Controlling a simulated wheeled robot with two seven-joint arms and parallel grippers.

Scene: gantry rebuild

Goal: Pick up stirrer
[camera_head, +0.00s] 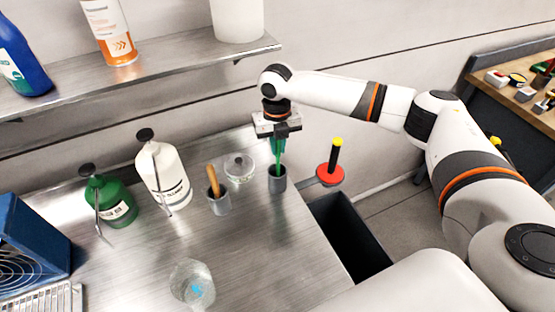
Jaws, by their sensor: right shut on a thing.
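The green stirrer (278,160) stands upright, its lower end inside a grey cup (278,182) near the right end of the steel counter. My right gripper (277,143) points down above this cup and is shut on the stirrer's upper part. The fingers partly hide the stirrer's top, and the cup hides its bottom. My left gripper is not in view.
A second grey cup (219,204) holds a wooden handle (213,180). A lidded glass dish (239,169), a white bottle (166,178), a green bottle (112,205) and a glass beaker (192,284) stand on the counter (262,250).

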